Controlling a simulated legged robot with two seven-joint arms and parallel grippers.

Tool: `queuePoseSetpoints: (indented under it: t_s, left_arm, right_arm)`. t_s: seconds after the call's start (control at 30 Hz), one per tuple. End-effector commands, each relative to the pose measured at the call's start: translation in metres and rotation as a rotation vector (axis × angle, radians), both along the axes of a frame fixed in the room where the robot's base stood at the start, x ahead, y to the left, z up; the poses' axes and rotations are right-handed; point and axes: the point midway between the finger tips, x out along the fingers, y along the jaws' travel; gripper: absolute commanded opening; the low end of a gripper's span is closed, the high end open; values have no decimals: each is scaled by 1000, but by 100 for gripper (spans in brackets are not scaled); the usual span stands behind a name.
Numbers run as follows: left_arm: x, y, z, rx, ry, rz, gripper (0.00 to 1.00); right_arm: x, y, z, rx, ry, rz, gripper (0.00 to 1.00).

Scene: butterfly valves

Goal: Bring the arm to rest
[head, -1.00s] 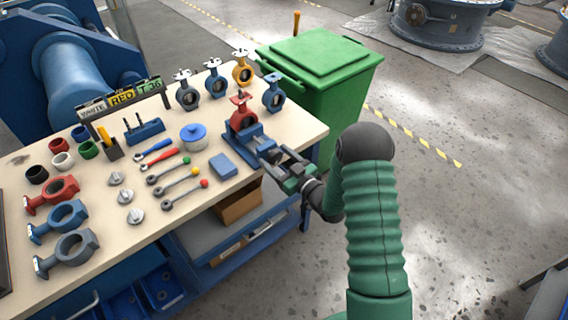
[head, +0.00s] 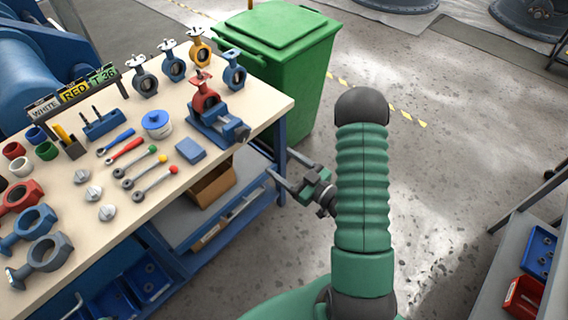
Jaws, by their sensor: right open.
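My right arm is green with a black elbow and stands upright in the middle of the head view. Its gripper (head: 281,178) is open and empty, off the right edge of the workbench (head: 140,200) and apart from it. A red butterfly valve (head: 204,92) sits at the blue vise (head: 220,124) on the bench's right end, clear of the gripper. My left gripper is not in view.
Several finished-looking valves, including a yellow one (head: 199,47), stand at the bench's back. Wrenches and valve bodies lie on the bench. A green bin (head: 290,60) stands behind. A shelf with a red bin (head: 524,297) is at right. Open floor lies between.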

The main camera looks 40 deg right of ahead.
Motion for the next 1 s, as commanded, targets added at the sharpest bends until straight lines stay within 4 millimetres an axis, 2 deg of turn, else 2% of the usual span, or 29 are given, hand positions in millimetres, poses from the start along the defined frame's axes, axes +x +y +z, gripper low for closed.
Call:
queuePoseSetpoints:
  t_s: [0.23,0.33,0.5,0.6,0.67,0.77,0.9,1.0]
  left_arm:
    - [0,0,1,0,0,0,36]
    - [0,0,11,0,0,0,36]
    - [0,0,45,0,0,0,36]
    - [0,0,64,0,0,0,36]
    - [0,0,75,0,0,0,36]
    - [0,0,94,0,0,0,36]
    - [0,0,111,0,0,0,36]
    - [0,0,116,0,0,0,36]
  right_arm:
    - [2,1,1,-3,6,2,68]
    - [16,6,5,-40,73,9,68]
    - [54,25,19,-152,385,-16,68]
    - [57,42,32,-174,601,-66,68]
    - [49,57,43,-165,726,-96,68]
    - [21,91,65,-120,930,-131,68]
    - [-34,145,92,-37,1178,-136,68]
    - [-63,171,102,1,1289,-123,68]
